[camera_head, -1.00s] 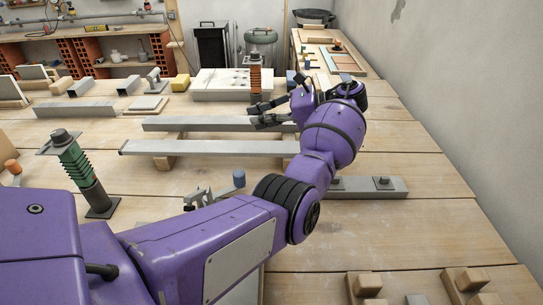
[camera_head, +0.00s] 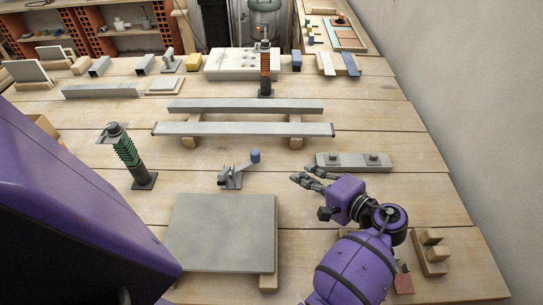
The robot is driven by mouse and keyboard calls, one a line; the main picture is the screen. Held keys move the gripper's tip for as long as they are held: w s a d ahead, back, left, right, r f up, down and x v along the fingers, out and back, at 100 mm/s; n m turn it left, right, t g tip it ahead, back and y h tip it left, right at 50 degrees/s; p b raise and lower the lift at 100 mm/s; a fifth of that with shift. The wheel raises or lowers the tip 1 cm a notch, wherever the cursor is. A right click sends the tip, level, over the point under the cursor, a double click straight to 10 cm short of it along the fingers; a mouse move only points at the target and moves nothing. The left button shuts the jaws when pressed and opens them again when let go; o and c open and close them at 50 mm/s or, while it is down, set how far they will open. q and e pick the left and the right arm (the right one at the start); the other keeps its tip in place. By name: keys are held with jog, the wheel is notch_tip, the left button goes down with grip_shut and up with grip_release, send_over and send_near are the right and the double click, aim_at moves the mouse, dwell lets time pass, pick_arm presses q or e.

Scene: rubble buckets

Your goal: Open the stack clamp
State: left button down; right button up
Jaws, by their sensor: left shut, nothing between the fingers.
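The stack clamp (camera_head: 232,177) is a small grey metal toggle clamp standing on the table behind a grey slab. Its lever slants up to the right and ends in a blue knob (camera_head: 255,156). The grey slab (camera_head: 222,232) lies flat on wooden supports in front of it. My left gripper (camera_head: 301,176) is to the right of the clamp, with its fingers pointing left towards it. My right gripper is not in view.
A green spring post (camera_head: 126,153) stands left of the clamp. A long grey bar (camera_head: 240,129) on wooden blocks lies behind it. A grey plate with two dark knobs (camera_head: 352,161) is behind my gripper. Wooden blocks (camera_head: 431,252) lie at the right. Table between clamp and gripper is clear.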

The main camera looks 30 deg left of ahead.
pick_arm(q)
jog(key=shift+s+d+f, duration=0.15)
jog(key=shift+s+f, duration=0.2)
jog(key=shift+f, duration=0.15)
jog(key=x, duration=0.4)
jog(key=p+x, duration=0.1)
jog(key=x, duration=0.4)
jog(key=r+p+x, duration=0.1)
jog(key=x, duration=0.3)
jog(key=shift+w+a+f, duration=0.1)
jog(key=shift+w+a, duration=0.15)
jog(key=shift+a, duration=0.2)
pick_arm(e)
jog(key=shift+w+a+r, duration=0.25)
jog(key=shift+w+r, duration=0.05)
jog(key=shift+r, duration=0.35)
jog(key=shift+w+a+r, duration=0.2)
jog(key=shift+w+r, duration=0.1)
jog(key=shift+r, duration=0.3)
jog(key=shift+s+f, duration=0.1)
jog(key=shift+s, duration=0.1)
